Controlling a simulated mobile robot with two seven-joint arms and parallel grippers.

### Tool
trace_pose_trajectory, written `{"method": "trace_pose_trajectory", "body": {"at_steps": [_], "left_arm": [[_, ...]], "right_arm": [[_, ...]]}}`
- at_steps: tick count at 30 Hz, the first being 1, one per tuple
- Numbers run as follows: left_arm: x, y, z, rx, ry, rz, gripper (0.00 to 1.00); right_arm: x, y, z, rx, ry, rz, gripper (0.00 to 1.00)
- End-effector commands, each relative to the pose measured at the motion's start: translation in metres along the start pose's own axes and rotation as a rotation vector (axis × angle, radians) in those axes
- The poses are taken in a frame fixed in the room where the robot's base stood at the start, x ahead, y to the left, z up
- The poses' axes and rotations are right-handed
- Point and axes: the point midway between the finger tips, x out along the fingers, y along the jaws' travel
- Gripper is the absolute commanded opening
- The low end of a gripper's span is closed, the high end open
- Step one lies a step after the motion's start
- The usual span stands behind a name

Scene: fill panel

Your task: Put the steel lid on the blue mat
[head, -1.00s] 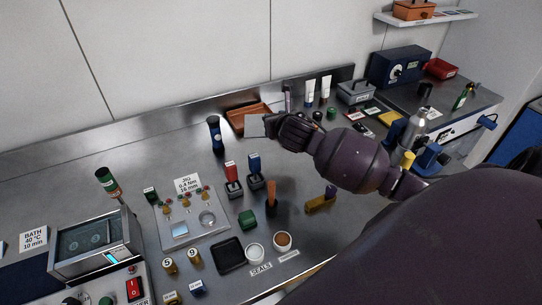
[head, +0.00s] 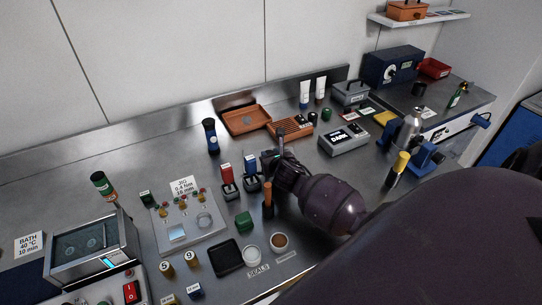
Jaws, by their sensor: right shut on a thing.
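The flat grey plate seen there a second ago, which looks like the steel lid, does not show clearly now. I cannot make out a blue mat; my right arm covers part of the bench. My left gripper is not in view.
A brown tray (head: 246,121) and a slatted orange rack (head: 291,129) lie behind my gripper. A grey box marked DARK (head: 344,142) is to the right. A red-topped holder (head: 227,182), a blue-topped holder (head: 251,182) and a jig panel (head: 190,228) are left of my arm.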

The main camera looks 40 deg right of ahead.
Motion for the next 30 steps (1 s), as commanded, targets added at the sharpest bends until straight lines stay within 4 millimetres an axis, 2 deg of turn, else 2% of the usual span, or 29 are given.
{"method": "trace_pose_trajectory", "body": {"at_steps": [11, 12, 16, 26, 30], "left_arm": [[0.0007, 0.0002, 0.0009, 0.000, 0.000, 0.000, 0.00], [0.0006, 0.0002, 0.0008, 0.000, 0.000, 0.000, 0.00], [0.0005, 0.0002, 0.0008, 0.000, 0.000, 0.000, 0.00], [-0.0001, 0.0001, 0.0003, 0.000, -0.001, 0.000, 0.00], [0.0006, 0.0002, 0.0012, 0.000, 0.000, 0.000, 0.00]], "right_arm": [[0.0013, 0.0002, -0.0022, -0.002, -0.002, 0.000, 0.04], [0.0012, 0.0002, -0.0024, -0.001, -0.001, 0.000, 0.37], [0.0011, 0.0002, -0.0022, -0.001, -0.001, 0.000, 0.57], [0.0002, 0.0001, 0.0000, 0.000, -0.001, 0.000, 0.58], [-0.0086, -0.0002, -0.0006, -0.002, -0.001, 0.001, 0.58]]}}
